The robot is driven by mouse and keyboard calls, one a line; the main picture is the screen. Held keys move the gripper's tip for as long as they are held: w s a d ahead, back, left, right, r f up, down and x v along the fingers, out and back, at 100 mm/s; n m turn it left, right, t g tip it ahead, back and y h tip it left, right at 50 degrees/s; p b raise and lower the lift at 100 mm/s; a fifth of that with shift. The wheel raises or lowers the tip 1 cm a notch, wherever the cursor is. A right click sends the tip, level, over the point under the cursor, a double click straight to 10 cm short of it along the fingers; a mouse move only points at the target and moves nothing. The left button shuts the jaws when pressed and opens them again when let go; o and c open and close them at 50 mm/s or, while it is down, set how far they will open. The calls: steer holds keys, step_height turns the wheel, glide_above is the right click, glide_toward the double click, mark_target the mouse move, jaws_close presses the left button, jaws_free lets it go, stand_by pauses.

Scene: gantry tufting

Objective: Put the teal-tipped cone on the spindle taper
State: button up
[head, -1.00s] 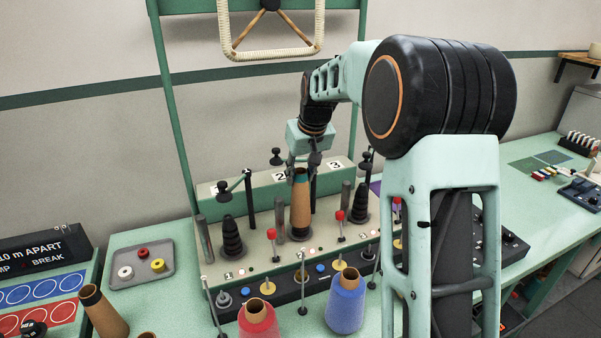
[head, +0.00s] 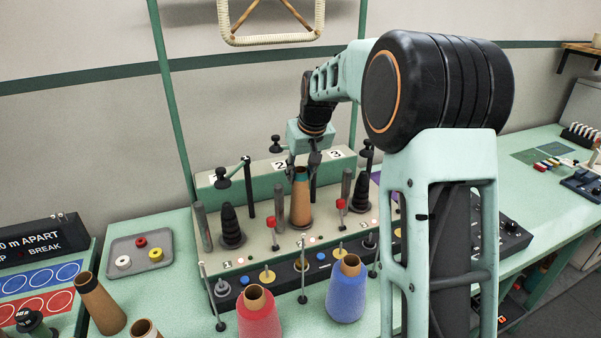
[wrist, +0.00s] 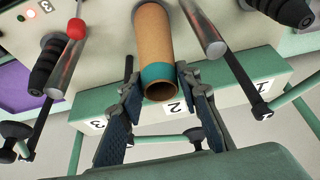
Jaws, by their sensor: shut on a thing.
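The teal-tipped cone (head: 301,205) is tan with a teal band at its top. It stands upright at the middle station, in front of the 2 label, between the two dark stepped tapers. No taper shows at the middle station; the cone hides that spot, and I cannot tell whether its base is fully seated. My gripper (head: 303,168) is above the cone with its fingers at the teal end. In the wrist view the cone (wrist: 154,42) lies between the fingers of my gripper (wrist: 160,82), which is shut on the teal tip.
Dark stepped tapers stand left (head: 231,228) and right (head: 361,195) of the cone, with metal posts and red-knobbed rods close by. A red cone (head: 258,318) and a blue cone (head: 346,295) stand in front. A grey tray (head: 128,267) lies left.

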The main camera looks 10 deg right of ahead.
steer(key=o, duration=1.1)
steer(key=shift+r, duration=0.15)
